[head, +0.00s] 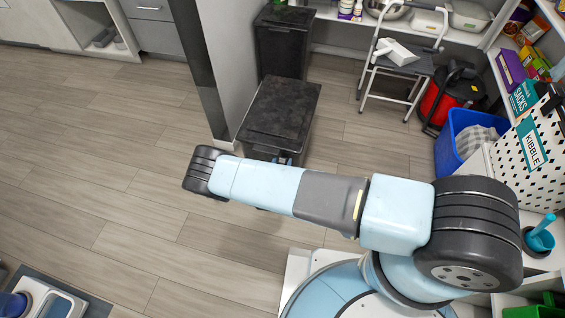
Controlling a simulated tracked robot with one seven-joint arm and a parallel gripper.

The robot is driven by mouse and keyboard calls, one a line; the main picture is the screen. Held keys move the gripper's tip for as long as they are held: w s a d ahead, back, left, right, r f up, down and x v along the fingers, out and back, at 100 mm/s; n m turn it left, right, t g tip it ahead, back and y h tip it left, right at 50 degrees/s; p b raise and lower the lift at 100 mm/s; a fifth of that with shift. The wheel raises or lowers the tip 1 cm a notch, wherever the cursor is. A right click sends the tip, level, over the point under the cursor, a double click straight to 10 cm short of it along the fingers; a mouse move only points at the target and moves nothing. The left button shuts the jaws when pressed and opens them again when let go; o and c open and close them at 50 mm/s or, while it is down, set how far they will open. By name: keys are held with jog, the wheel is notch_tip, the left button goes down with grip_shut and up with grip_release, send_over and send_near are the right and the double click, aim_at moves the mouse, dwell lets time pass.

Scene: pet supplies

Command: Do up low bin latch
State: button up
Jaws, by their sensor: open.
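A low dark bin (281,108) with a flat, worn black lid stands on the floor by the wall end, in the upper middle of the head view. Its lid looks shut. My light blue and grey arm crosses in front of it and hides most of its front side. A small blue and dark piece shows just above the arm at the bin's near edge; I cannot tell whether it is the latch or part of my arm. The latch cannot be made out. My gripper does not show; it may be behind the arm.
A taller dark bin (284,44) stands behind the low one. A grey step stool (405,66), a red vacuum (452,98), a blue crate (447,150) and a spotted kibble box (540,150) stand to the right. The wooden floor (100,150) at left is clear.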

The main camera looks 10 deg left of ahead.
jog(key=s+a+r, duration=0.1)
jog(key=s, duration=1.2)
jog(key=shift+a+r, duration=0.15)
jog(key=shift+r, duration=0.25)
jog(key=shift+s, duration=0.1)
